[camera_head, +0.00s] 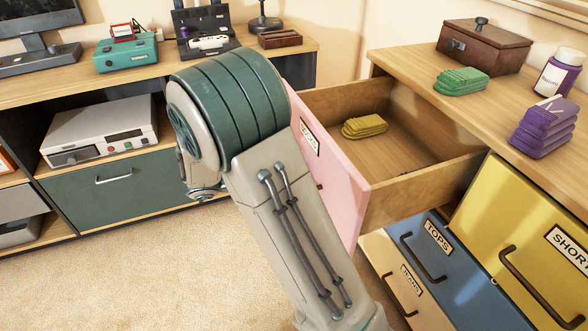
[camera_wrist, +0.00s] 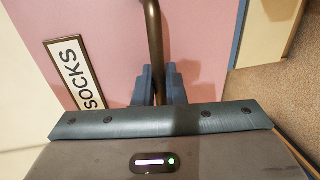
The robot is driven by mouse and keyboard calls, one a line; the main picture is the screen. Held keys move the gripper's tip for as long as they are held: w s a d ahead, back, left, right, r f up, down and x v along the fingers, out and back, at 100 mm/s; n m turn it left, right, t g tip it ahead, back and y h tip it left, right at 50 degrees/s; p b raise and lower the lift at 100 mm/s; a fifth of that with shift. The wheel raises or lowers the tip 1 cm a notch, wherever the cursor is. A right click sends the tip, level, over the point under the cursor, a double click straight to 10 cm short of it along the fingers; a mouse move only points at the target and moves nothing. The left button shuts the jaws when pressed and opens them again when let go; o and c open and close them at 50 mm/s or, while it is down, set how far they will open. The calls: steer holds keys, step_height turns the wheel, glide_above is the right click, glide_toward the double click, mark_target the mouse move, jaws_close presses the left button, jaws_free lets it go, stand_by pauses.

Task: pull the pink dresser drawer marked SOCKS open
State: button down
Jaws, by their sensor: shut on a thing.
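The pink drawer (camera_head: 336,183) stands pulled out from the dresser in the head view, its wooden inside showing. A folded yellow cloth item (camera_head: 365,126) lies in it. In the wrist view the pink front (camera_wrist: 110,40) carries a framed label (camera_wrist: 76,75) reading SOCKS. The dark bar handle (camera_wrist: 153,40) runs down between the two blue fingers of my gripper (camera_wrist: 158,85), which is shut on it. In the head view my arm hides my gripper, the handle and part of the drawer front.
A yellow drawer (camera_head: 530,240), a blue drawer marked TOPS (camera_head: 425,275) and a beige drawer (camera_head: 388,270) are below, shut. Folded green (camera_head: 461,81) and purple (camera_head: 543,128) stacks lie on the dresser top. Carpet (camera_head: 130,275) is clear at lower left.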

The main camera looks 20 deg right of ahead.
steer(key=c, duration=1.6)
jaws_free()
steer(key=p+v, duration=0.3)
steer(key=v, duration=1)
steer(key=shift+a, duration=0.4)
steer(key=s+d+r+t+y+p, duration=0.1)
steer(key=s+d+r+y+p, duration=0.1)
steer(key=s+r+y+p, duration=0.3)
steer(key=s+d+r+t+y+p, duration=0.1)
steer(key=s+d+r+y+p, duration=0.2)
steer(key=r+p, duration=1.1)
steer(key=s+d+r+y+p, duration=0.2)
steer(key=s+r+y+p, duration=0.5)
steer(key=r+p, duration=0.3)
steer(key=shift+s+d+r+t+y, duration=0.1)
steer(key=shift+s+d+r+t, duration=0.1)
steer(key=shift+r, duration=0.45)
steer(key=shift+s+d+r+t+y, duration=0.1)
steer(key=shift+s+r, duration=0.15)
steer(key=shift+r, duration=0.4)
steer(key=shift+s+d+r+t+y, duration=0.1)
steer(key=shift+s+r, duration=0.1)
steer(key=shift+r, duration=0.45)
